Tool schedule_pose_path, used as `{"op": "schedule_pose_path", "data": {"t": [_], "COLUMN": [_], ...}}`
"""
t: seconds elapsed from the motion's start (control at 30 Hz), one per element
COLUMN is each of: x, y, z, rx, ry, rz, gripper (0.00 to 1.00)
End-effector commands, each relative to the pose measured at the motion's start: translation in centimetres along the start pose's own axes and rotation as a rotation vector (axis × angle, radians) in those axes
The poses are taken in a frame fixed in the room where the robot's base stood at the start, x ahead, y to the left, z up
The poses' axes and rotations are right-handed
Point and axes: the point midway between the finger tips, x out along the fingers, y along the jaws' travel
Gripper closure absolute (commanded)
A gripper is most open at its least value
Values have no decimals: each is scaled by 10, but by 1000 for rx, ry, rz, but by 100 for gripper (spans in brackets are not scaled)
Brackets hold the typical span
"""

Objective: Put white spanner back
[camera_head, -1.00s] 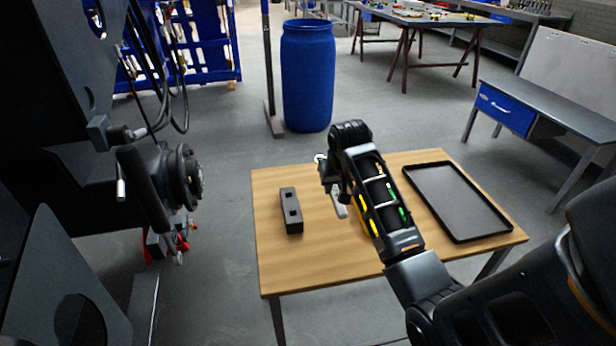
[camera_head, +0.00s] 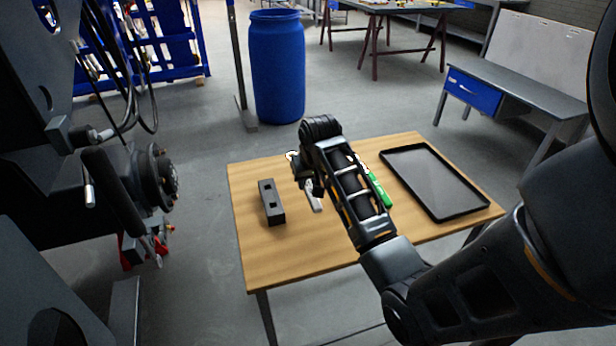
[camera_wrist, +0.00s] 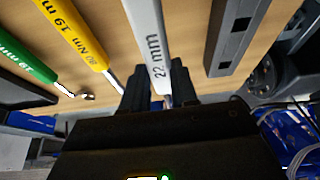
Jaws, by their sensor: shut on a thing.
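The white spanner (camera_wrist: 148,35), marked 22 mm, runs between the fingers of my gripper (camera_wrist: 160,92) in the wrist view. My gripper is shut on it. In the head view the spanner's pale handle (camera_head: 314,197) shows beside my gripper (camera_head: 304,180), over the table's left half, just right of the black block. A pale ring-shaped end shows at the far side. I cannot tell whether the spanner touches the tabletop. My wrist hides part of it.
A yellow spanner (camera_wrist: 75,32) and a green spanner (camera_wrist: 22,62) lie beside it; the green one also shows in the head view (camera_head: 380,191). A black block (camera_head: 272,204) with two square holes and a black tray (camera_head: 440,182) rest on the wooden table (camera_head: 290,262). The table's front-left is clear.

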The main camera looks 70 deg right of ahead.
Motion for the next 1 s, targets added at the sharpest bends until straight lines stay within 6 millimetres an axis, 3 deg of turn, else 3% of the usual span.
{"op": "schedule_pose_path", "data": {"t": [0.5, 1.0], "x": [40, 45], "y": [-1, 0], "z": [16, 18], "rx": [-1, 0], "ry": [1, 1], "rz": [0, 0], "gripper": [100, 100]}}
